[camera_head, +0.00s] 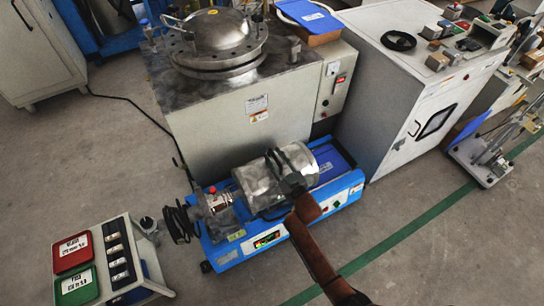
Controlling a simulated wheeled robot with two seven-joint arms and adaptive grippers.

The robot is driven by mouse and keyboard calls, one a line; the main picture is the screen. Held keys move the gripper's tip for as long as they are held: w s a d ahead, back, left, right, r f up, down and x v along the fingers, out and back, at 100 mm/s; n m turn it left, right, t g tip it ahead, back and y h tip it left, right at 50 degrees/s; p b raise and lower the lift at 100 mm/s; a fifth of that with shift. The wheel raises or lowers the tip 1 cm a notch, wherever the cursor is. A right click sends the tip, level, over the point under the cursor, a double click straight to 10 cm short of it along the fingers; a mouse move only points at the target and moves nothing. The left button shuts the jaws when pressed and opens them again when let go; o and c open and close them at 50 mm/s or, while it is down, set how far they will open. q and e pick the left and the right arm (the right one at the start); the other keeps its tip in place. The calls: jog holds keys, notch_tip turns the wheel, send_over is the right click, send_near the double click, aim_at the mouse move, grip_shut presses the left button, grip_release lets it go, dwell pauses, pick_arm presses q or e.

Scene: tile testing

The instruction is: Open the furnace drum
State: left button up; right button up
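A shiny metal drum (256,183) lies on its side on a blue bench unit (222,252) in the head view. A flanged end with a red knob (212,189) is at its left. My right arm comes in from the bottom right. My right gripper (284,160) is in front of and over the drum's right half. Its dark fingers look spread apart, with metal showing between them. I cannot tell whether they touch the drum. The gripper hides part of the drum's middle. My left gripper is not in view.
A grey cabinet (225,125) with a round lidded metal vessel (217,32) stands behind the drum. A white cabinet (385,95) is at the right. A box with red and green panels (75,288) stands at lower left. Black cable coils lie beside the drum unit. Floor in front is clear.

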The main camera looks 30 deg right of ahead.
jog(key=shift+w+r, duration=0.1)
jog(key=shift+w, duration=0.1)
jog(key=shift+c, duration=0.7)
grip_shut()
